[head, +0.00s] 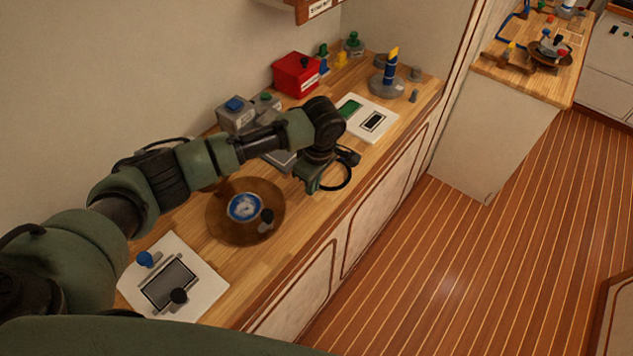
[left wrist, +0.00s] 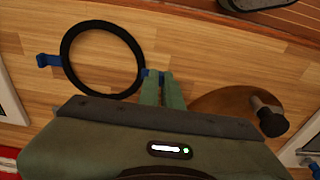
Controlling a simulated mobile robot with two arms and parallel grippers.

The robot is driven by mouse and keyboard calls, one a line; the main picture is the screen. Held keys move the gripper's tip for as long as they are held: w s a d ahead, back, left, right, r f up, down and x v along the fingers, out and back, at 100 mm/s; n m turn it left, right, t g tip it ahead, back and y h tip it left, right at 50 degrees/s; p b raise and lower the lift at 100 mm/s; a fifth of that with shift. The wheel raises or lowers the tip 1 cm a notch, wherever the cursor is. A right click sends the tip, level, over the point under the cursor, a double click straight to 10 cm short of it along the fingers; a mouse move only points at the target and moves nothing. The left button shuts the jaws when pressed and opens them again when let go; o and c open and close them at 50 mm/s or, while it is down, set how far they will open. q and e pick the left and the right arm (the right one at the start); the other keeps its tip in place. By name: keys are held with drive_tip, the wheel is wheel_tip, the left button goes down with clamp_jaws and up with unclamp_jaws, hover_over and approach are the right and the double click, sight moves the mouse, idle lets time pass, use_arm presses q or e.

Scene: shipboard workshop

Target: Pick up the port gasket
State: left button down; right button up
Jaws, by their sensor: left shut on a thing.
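The port gasket is a black ring (left wrist: 68,68) with a blue tab on each of two opposite sides in the left wrist view. It also shows in the head view (head: 349,178), partly hidden by my wrist, near the counter's front edge. My left gripper (left wrist: 162,78) is shut on the blue tab at the ring's right side. In the head view my left gripper (head: 312,184) is beside the ring. I cannot tell whether the ring touches the counter. My right gripper is not in view.
A round brown board (head: 225,229) with a blue-and-white disc lies left of the gripper. A red box (head: 296,75) and grey boxes stand along the wall. The floor is clear.

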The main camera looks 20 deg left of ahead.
use_arm(q)
wheel_tip(320, 180, up, 20)
drive_tip(key=b, duration=0.1)
drive_tip(key=shift+f, duration=0.2)
